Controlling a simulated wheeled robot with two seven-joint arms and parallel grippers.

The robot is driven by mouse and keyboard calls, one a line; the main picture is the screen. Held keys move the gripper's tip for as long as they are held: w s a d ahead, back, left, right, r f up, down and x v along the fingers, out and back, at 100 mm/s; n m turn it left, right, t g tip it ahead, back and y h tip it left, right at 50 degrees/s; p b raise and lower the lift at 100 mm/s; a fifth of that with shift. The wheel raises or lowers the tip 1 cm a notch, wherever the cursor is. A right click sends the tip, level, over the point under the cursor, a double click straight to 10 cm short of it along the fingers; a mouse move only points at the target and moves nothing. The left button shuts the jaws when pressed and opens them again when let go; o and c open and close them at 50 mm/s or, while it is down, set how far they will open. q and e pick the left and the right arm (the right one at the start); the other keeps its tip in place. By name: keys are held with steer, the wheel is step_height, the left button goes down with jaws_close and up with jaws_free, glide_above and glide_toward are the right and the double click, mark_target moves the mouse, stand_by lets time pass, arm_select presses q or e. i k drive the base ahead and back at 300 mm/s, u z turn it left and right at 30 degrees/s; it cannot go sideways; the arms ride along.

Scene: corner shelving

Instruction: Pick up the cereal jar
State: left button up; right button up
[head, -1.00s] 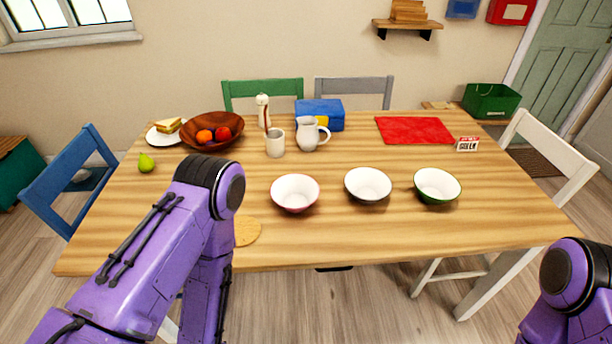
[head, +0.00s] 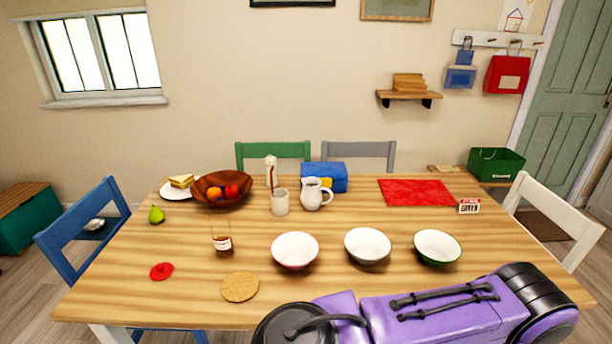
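A small clear jar (head: 222,240) with a white label and what looks like a little brown content stands on the left part of the wooden table (head: 350,285). It appears open at the top. A flat red lid-like disc (head: 161,271) lies to its left, apart from it. I cannot read the label, so I cannot confirm that this is the cereal jar. One of my purple arms crosses the bottom right of the head view, along the table's front edge. Neither gripper shows, and no hold on the jar can be seen.
Three bowls, pink (head: 295,250), white (head: 368,245) and green (head: 437,247), stand right of the jar. A round cork-coloured mat (head: 240,287) lies in front. A cup (head: 280,203), a jug (head: 314,194) and a fruit bowl (head: 222,188) stand behind. Chairs surround the table.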

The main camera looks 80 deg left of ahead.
mark_target(222, 236)
steer(key=k, duration=0.9)
steer(key=u, duration=1.65)
